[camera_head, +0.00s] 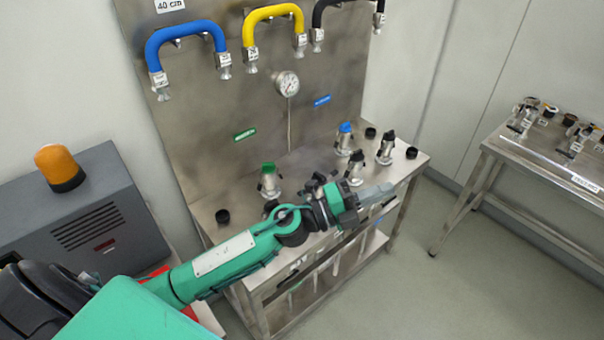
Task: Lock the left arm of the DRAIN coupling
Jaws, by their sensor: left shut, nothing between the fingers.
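Several metal couplings stand upright on the steel bench (310,157). One has a green top (269,181), one a blue top (344,139), and two have dark tops, one at the right (386,148) and one nearer the front (355,168). I cannot read which is the DRAIN coupling, and their side arms are too small to judge. My left gripper (386,191) is shut and empty over the bench's front edge, just in front of the nearer dark-topped coupling. My left forearm and wrist hide part of the bench front. My right gripper is not in view.
The back panel carries a blue hose (186,32), a yellow hose (272,12), a black hose (318,14) and a gauge (286,84). A grey box with an orange beacon (59,167) stands at left. A second table (540,152) is at right, with clear floor between.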

